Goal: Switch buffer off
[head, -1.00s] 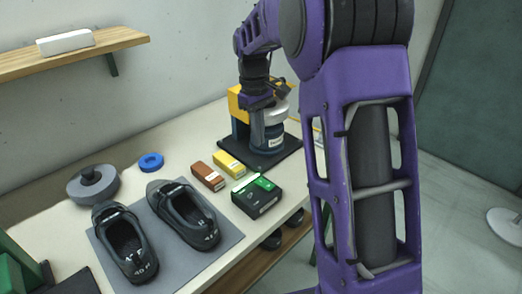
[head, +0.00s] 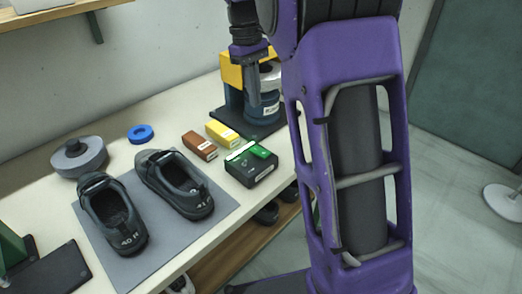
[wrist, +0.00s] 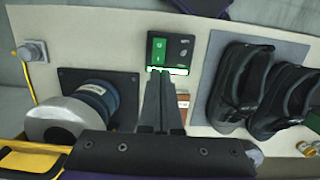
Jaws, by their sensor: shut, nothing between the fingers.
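The buffer is a blue motor (head: 263,105) with a grey wheel on a black base, at the back right of the bench. It shows at the left of the wrist view (wrist: 98,97). A black switch box (head: 254,170) with a green rocker (head: 262,151) and a bright white-green strip stands in front of it. In the wrist view the switch box (wrist: 182,52) is at top centre, its green rocker (wrist: 158,52) on the left half. My gripper (wrist: 162,76) is shut and empty. Its tips appear just below the strip in that view; contact cannot be told. In the head view my gripper (head: 254,104) overlaps the buffer.
A yellow box (head: 222,134) and a brown box (head: 199,146) stand close to the switch box. Two black shoes (head: 174,184) rest on a grey mat (head: 225,203). A blue ring (head: 141,134) and a grey round container (head: 79,157) lie farther left. A shelf hangs above.

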